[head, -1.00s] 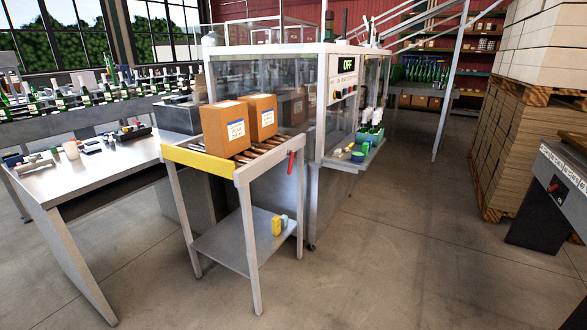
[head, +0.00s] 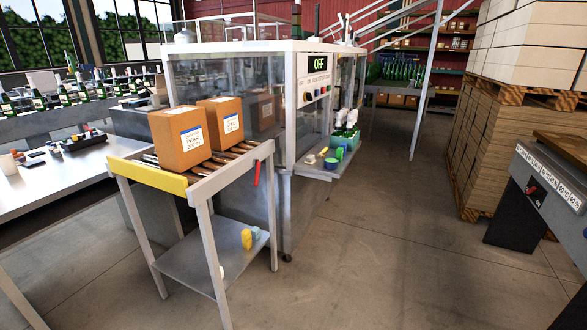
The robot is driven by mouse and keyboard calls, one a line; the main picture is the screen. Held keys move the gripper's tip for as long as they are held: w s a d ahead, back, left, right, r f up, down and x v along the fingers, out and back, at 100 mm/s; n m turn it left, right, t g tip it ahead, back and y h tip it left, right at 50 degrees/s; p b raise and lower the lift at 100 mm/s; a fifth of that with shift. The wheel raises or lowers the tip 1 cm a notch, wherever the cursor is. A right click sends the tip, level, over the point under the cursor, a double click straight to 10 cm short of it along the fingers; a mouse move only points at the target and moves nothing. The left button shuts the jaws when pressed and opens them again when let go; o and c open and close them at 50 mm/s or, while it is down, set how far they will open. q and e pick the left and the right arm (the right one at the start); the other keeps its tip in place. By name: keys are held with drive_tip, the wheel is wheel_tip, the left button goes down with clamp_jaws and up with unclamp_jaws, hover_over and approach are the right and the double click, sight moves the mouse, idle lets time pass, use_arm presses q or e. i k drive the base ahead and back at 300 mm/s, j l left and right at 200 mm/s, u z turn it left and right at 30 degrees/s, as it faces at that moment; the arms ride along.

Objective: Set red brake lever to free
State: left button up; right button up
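The red brake lever (head: 257,173) hangs on the right side rail of the roller cart, near its far right leg, and points roughly downward. The cart (head: 201,190) has a grey frame and a yellow end bar (head: 148,175). Two cardboard boxes with labels sit on its rollers, a nearer one (head: 176,148) and a farther one (head: 226,125). Neither of my grippers shows in the head view.
A glass-walled machine (head: 293,100) with an OFF display stands behind the cart. A steel table (head: 60,180) is at left. Stacked pallets (head: 505,150) and a grey workstation (head: 548,190) stand at right. The floor (head: 390,250) in the middle is clear.

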sight(256, 163)
drive_tip(key=i+l+z, duration=0.25)
drive_tip(key=i, duration=0.65)
drive_tip(key=i+z, duration=0.2)
drive_tip(key=i, duration=0.75)
